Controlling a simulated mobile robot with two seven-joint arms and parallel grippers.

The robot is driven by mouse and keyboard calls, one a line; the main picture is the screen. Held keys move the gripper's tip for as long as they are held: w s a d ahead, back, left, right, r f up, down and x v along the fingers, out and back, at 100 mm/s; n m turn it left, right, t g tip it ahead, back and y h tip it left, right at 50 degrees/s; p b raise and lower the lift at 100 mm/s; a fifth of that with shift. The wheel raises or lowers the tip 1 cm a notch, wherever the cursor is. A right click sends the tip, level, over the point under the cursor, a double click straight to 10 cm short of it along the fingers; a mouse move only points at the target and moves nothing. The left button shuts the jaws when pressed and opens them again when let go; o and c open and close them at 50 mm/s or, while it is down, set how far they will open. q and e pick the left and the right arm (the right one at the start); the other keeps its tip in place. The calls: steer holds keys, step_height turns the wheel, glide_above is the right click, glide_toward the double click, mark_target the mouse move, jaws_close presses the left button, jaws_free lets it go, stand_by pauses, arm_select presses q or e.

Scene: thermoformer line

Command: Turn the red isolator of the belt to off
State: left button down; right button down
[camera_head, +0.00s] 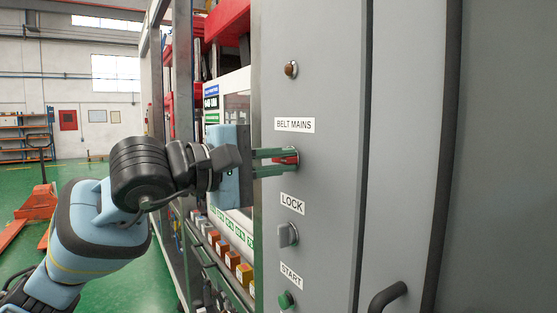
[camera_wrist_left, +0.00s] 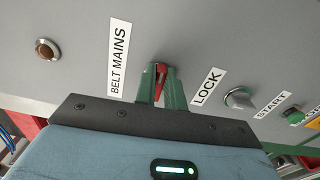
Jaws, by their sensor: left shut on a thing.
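The red isolator (camera_head: 288,159) sits on the grey cabinet front, just below the BELT MAINS label (camera_head: 294,125). My left gripper (camera_head: 284,161) reaches it from the left, with its two green fingers closed on the red handle. In the left wrist view the red handle (camera_wrist_left: 160,75) shows between the two finger tips (camera_wrist_left: 161,88). The handle is partly hidden by the fingers, so its exact angle is hard to tell. My right gripper is in neither view.
Below the isolator are a grey LOCK knob (camera_head: 287,234) and a green START button (camera_head: 286,300). A brown lamp (camera_head: 291,69) is above. A black door handle (camera_head: 388,297) juts out at the lower right. An orange pallet truck (camera_head: 40,203) stands at the far left.

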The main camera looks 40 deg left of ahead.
arm_select(q)
steer(key=shift+m, duration=0.5)
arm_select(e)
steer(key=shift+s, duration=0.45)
arm_select(q)
steer(key=c, duration=1.5)
jaws_free()
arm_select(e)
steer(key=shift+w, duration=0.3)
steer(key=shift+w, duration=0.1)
